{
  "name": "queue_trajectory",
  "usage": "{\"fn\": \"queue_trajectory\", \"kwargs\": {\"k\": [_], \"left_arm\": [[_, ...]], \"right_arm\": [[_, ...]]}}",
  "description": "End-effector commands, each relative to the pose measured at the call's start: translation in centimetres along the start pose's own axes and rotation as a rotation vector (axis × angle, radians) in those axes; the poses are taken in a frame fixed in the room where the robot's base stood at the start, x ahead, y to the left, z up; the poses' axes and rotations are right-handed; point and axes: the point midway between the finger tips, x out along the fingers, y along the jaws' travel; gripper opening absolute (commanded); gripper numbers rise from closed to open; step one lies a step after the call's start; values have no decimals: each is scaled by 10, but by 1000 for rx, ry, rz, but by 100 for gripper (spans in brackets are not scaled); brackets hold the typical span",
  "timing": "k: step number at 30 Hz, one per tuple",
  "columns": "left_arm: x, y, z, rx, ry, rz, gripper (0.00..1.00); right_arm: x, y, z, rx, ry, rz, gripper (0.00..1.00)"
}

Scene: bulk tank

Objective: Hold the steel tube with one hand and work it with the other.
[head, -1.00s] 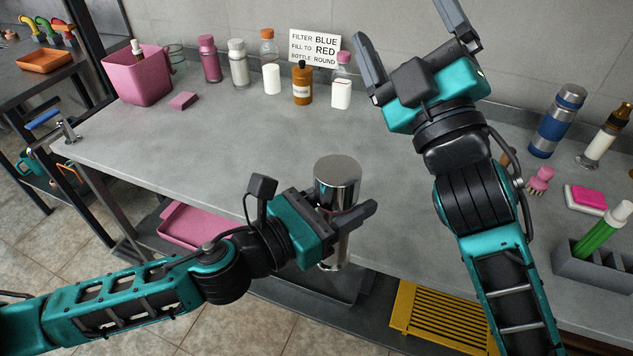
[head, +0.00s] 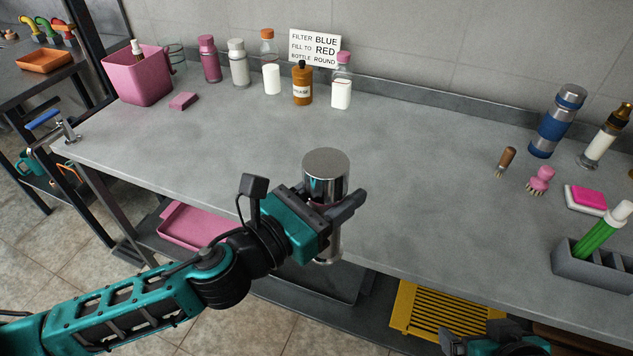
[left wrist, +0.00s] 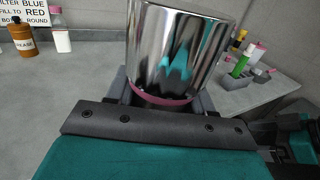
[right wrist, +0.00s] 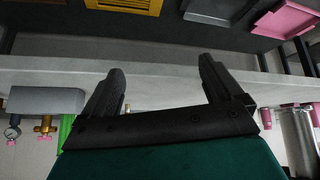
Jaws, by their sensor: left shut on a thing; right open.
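The tube also shows in the left wrist view (left wrist: 180,50), with a dark pink band (left wrist: 160,98) at the jaws. Its lower part is mostly hidden by my left gripper. My right gripper (head: 478,342) is low at the bottom edge of the head view, partly cut off. In the right wrist view the right gripper (right wrist: 160,78) is open and empty, apart from the tube (right wrist: 298,135).
A wooden-handled brush (head: 506,162), a pink brush (head: 540,180), a pink sponge (head: 585,198) and a grey rack (head: 595,270) lie on the right. Several bottles stand at the back. A yellow grate (head: 445,318) is below the counter's front edge. The middle counter is clear.

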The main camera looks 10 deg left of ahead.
Motion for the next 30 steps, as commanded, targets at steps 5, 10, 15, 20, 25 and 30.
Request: {"fn": "queue_trajectory", "kwargs": {"k": [5, 10, 15, 20, 25, 30], "left_arm": [[-10, 27, 2, -8, -15, 157, 0], [-26, 56, -1, -8, -13, 316, 0], [-46, 84, -5, -2, -1, 465, 0], [-61, 100, -9, 6, 12, 552, 0], [-66, 106, -10, 12, 16, 585, 0], [-67, 106, -10, 13, 16, 586, 0]], "right_arm": [[24, -4, 37, 42, 6, -23, 93], [47, -8, 46, 53, 114, -31, 93], [63, -12, 49, 53, 236, -37, 93], [69, -14, 51, 52, 313, -40, 93], [71, -16, 51, 51, 345, -42, 93], [71, -16, 51, 50, 348, -42, 93]]}}
